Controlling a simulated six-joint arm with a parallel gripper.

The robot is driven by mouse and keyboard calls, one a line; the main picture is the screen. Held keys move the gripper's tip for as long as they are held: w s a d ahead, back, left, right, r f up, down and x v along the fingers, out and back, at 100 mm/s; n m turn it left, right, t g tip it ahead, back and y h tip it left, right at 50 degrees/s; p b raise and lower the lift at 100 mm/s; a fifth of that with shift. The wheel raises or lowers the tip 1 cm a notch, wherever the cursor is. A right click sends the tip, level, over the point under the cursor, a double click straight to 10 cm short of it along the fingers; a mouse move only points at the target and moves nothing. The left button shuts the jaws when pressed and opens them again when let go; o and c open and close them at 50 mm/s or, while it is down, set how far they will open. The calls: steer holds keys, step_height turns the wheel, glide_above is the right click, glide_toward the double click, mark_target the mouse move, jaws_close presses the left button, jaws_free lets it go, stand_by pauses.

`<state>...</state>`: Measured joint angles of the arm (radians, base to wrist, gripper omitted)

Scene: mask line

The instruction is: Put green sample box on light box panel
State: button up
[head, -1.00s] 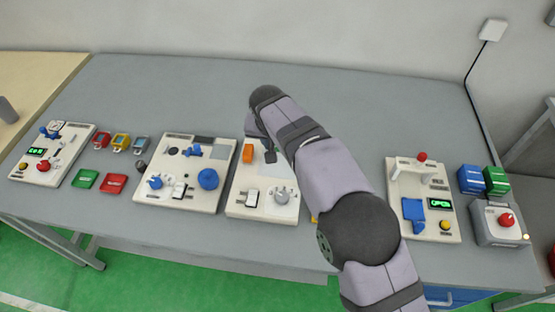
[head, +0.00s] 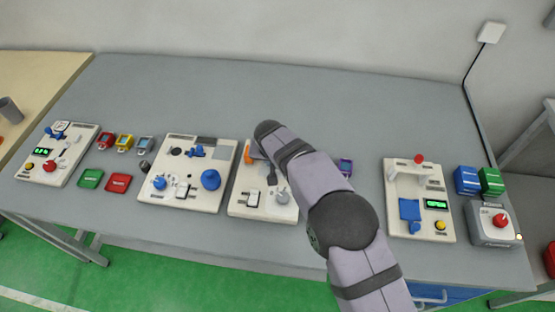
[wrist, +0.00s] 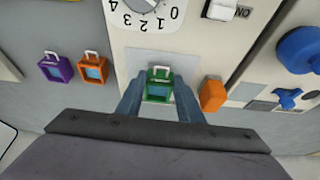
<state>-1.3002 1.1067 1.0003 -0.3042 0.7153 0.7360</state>
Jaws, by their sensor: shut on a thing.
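The green sample box (wrist: 158,84) has a light handle and a blue window. It sits between the two fingers of my gripper (wrist: 158,88) in the wrist view, and the gripper is shut on it. The box is over the light square panel (wrist: 134,62) of a cream device, beside an orange block (wrist: 212,95). I cannot tell whether it touches the panel. In the head view my arm covers the box and much of the panel; the cream device (head: 238,202) shows at the arm's left.
An orange box (wrist: 92,69) and a purple box (wrist: 56,68) stand beside the device. A dial (wrist: 147,8) and a switch (wrist: 221,9) are on it. Another cream device (head: 150,192) is at its left. The table behind is clear.

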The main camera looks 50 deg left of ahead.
steer(key=shift+f, duration=0.1)
steer(key=o, duration=1.1)
steer(key=shift+o, duration=0.2)
steer(key=shift+r, duration=0.25)
steer(key=b+v, duration=0.3)
steer(key=v, duration=0.8)
steer(key=shift+r+b, duration=0.35)
steer(key=shift+r, duration=0.05)
steer(key=shift+d, duration=0.15)
